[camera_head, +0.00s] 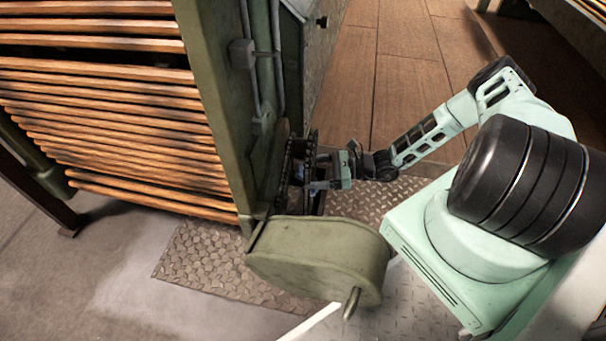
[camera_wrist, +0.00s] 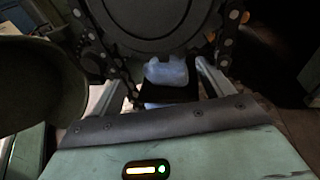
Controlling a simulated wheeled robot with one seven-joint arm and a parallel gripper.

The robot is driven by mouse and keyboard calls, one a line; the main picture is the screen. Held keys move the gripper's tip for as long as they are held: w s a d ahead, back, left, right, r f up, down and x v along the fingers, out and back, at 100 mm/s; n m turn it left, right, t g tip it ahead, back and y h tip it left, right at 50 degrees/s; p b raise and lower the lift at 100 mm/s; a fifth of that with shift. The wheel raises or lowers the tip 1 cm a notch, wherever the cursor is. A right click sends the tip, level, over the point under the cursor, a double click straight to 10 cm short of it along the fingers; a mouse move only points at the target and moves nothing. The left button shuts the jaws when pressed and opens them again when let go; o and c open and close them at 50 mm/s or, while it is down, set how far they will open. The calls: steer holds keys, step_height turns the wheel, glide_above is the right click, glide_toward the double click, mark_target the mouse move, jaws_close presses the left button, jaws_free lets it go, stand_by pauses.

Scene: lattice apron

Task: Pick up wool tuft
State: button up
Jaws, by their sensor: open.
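In the wrist view, a pale, whitish-blue lump that looks like the wool tuft (camera_wrist: 166,72) lies between the fingers, against the dark round sprocket (camera_wrist: 150,22). My gripper (camera_wrist: 172,78) is open, with one finger on each side of the tuft. I cannot tell whether either finger touches it. A second pale patch shows below a dark band under the tuft. In the head view, my gripper (camera_head: 314,186) reaches left to the chain and sprocket (camera_head: 290,170) at the side of the green machine; the tuft cannot be made out clearly there.
The green machine frame (camera_head: 215,100) with wooden slats (camera_head: 120,130) stands at left. A rounded green guard (camera_head: 315,255) with a handle sits below my gripper; a dark rounded form (camera_wrist: 40,85) is close at left in the wrist view. Floor at the top centre is open.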

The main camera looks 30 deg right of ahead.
mark_target(296, 171)
steer(key=b+x, duration=0.1)
steer(key=x, duration=0.1)
steer(key=b+x, duration=0.2)
steer(key=shift+w+f, duration=0.2)
steer(key=shift+w, duration=0.3)
steer(key=shift+w+a+r, duration=0.15)
steer(key=shift+w+a, duration=0.05)
steer(key=shift+a, duration=0.1)
steer(key=c, duration=1)
